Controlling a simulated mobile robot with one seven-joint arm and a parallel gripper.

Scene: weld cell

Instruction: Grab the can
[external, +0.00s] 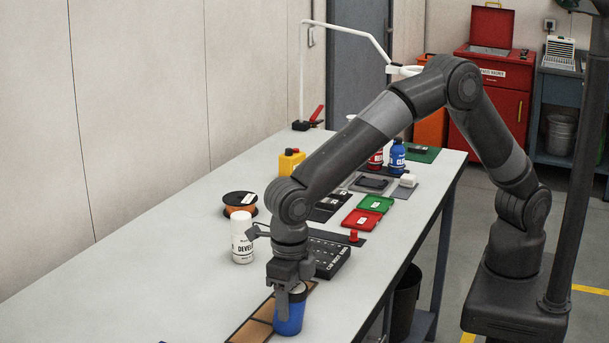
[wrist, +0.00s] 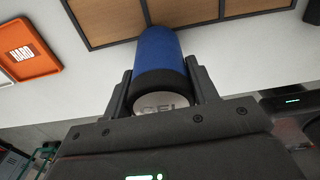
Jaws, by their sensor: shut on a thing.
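A blue can (external: 288,315) with a dark band is at the near end of the table, by a brown wooden tray. My gripper (external: 290,296) points down over it, shut on it. In the wrist view the blue can (wrist: 157,52) sits between the two fingers of my gripper (wrist: 163,88). Its pale end with partly hidden lettering faces the camera. I cannot tell whether the can touches the surface below. A white can (external: 242,238) with dark lettering stands upright on the table, behind and left of my gripper.
The wooden tray (external: 252,331) has dividers and lies beside the blue can. A black keypad box (external: 328,258) is close on the right. An orange spool (external: 240,203) and red and green trays (external: 362,219) are farther back. The table's left side is clear.

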